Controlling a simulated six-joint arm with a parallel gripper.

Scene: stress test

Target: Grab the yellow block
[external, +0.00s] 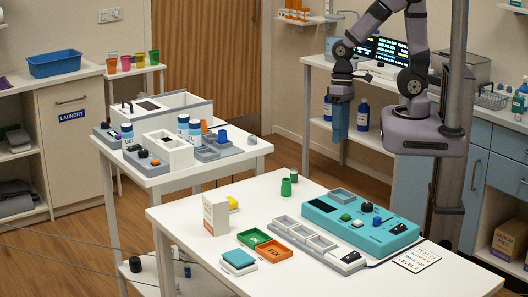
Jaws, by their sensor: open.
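The yellow block (233,203) lies on the white front table (185,222), toward its far left part. A small upright carton (215,214) stands just in front and to the left of it and seems to cover part of it. My gripper (338,138) points down in the upper right of the view, high above and beyond the table's far edge. It is open and holds nothing that I can see. It is well apart from the yellow block.
Green cups (287,186) stand right of the block. A green tray (254,238) and an orange tray (277,252) lie in front, with a grey slotted rack (310,240) and a teal control box (362,222) to the right. A second table (160,180) with devices and bottles stands behind.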

